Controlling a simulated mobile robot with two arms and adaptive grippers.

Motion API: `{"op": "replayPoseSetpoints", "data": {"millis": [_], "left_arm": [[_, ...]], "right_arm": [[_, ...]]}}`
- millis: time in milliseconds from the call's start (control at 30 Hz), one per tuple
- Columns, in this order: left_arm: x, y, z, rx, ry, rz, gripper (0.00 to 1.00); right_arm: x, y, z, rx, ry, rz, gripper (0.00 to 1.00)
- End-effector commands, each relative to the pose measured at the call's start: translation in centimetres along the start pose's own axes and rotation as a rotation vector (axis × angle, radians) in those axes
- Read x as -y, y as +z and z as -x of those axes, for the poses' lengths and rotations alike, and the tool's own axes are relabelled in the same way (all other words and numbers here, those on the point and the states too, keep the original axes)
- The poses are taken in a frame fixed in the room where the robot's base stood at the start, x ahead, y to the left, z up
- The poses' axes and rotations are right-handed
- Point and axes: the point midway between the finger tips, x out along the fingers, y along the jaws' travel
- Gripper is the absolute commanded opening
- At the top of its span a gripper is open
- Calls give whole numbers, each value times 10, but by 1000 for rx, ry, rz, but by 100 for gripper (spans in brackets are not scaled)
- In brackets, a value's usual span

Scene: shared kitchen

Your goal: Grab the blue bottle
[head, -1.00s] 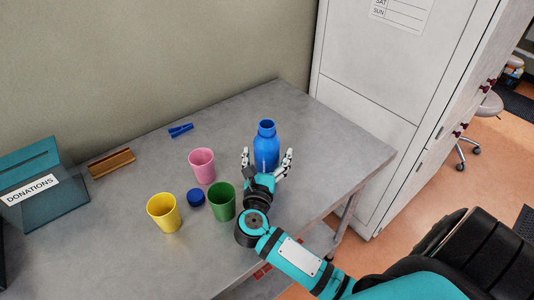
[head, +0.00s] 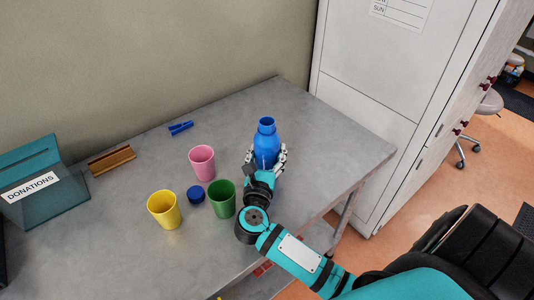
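The blue bottle (head: 266,141) stands upright on the grey table, open at the top with no cap on it. My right gripper (head: 266,158) is at the bottle from the front, its two fingers closed in against the left and right sides of the bottle's body. The lower part of the bottle is hidden behind the gripper. My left gripper is not in view.
A green cup (head: 222,199), a pink cup (head: 202,163), a yellow cup (head: 164,210) and a blue cap (head: 196,194) stand left of my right arm. A blue clip (head: 180,128), a wooden holder (head: 112,162) and a donations box (head: 40,185) are further left. A white cabinet (head: 365,125) stands right of the table (head: 330,150).

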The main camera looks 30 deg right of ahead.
Motion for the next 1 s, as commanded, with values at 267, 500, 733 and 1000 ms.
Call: {"op": "replayPoseSetpoints", "data": {"millis": [267, 500, 733, 1000], "left_arm": [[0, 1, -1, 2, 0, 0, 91], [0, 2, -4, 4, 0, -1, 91], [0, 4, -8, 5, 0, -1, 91], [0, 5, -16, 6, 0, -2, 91]], "right_arm": [[0, 5, 0, 2, 0, -3, 17], [0, 19, 0, 3, 0, -5, 17], [1, 36, 2, 1, 0, -4, 17], [14, 37, 33, -1, 1, -2, 17]]}}
